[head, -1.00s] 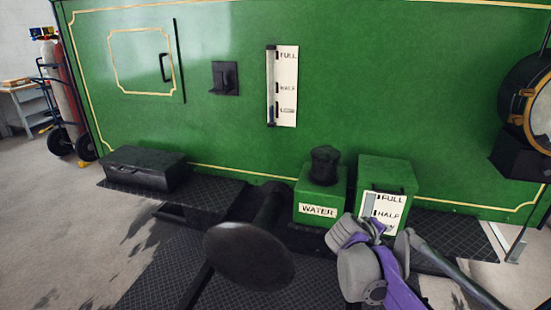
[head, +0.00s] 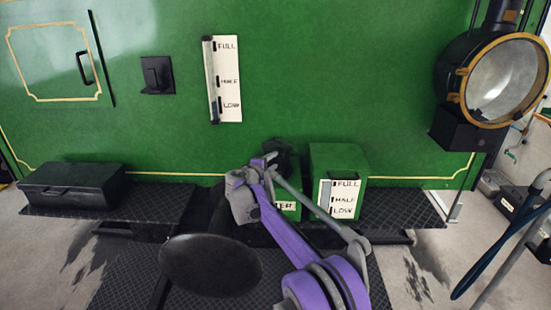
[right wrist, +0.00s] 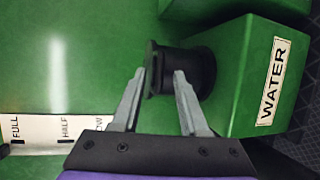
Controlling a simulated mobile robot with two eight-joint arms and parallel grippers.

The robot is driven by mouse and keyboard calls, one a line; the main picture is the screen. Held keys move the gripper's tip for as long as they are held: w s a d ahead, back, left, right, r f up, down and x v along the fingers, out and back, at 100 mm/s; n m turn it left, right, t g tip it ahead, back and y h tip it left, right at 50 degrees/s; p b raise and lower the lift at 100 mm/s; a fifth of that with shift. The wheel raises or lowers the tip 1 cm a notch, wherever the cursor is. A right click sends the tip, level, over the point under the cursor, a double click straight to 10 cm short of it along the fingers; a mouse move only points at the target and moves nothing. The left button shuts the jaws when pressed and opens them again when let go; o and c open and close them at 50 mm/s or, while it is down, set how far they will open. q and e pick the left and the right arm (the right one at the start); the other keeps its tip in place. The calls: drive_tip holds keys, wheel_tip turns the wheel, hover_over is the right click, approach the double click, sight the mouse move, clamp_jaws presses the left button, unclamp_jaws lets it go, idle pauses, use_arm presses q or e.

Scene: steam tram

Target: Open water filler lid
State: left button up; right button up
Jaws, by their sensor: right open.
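The water filler is a green box (right wrist: 240,75) with a WATER label, and a black round lid (right wrist: 190,72) stands on its top. In the head view the lid (head: 283,158) and the box (head: 291,210) are partly hidden behind my right arm. My right gripper (right wrist: 163,75) is open, its two grey fingers pointing at the lid; the right fingertip overlaps the lid in the picture and the left one is at its edge. I cannot tell whether they touch it. The gripper shows in the head view (head: 270,160) beside the lid. My left gripper is not in view.
A green box with a FULL/HALF/LOW gauge (head: 338,160) stands right of the filler. A black toolbox (head: 72,186) sits on the left running board. A large lamp (head: 495,80) is at right. A black round disc (head: 210,265) is in front.

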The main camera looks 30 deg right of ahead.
sight(276, 159)
drive_tip(key=shift+x, duration=1.8)
clamp_jaws()
